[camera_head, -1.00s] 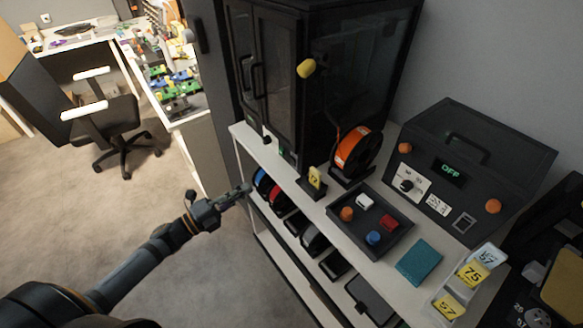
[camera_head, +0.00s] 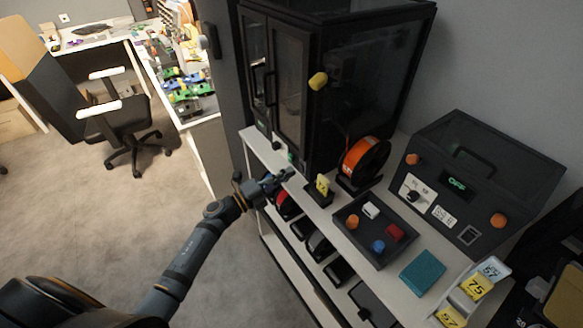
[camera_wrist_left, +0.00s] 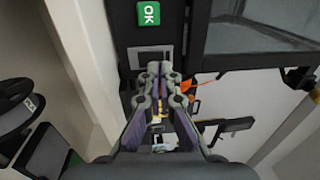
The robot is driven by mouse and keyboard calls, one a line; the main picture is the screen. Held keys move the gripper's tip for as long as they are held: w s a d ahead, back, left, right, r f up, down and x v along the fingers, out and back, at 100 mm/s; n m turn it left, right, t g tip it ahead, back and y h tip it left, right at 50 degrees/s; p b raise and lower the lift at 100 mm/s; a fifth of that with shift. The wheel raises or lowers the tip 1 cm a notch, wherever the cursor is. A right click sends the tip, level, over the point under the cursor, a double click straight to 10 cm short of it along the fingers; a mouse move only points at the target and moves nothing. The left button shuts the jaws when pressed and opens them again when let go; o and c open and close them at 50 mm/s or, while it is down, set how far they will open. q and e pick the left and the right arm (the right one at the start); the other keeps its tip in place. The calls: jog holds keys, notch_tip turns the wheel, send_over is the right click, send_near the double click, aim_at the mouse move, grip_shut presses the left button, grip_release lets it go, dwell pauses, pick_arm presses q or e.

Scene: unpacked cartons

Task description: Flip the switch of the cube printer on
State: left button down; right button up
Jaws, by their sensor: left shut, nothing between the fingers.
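The cube printer (camera_head: 365,85), which I take to be the tall dark cabinet with glass panels, stands on the white shelf unit. My left gripper (camera_head: 283,176) is shut and empty at the shelf's front edge, just below the printer's lower front. In the left wrist view, my gripper's tips (camera_wrist_left: 160,70) are close to the printer's base, below a green OK label (camera_wrist_left: 148,13) and a grey panel (camera_wrist_left: 150,60). A small orange-red piece (camera_wrist_left: 188,86) shows just right of the fingertips. I cannot tell whether it is the switch. Contact is unclear. My right gripper is out of view.
An orange spool (camera_head: 364,157) and yellow tag (camera_head: 322,186) stand right of my gripper. A dark tray (camera_head: 360,247) with coloured blocks, a teal box (camera_head: 422,272) and a dark box with a lit display (camera_head: 457,184) are farther right.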

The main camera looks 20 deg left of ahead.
aim_at(301, 168)
pick_arm(q)
jog(key=shift+x, duration=1.05)
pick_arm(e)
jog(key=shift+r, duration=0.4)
pick_arm(q)
jog(key=shift+w, duration=0.1)
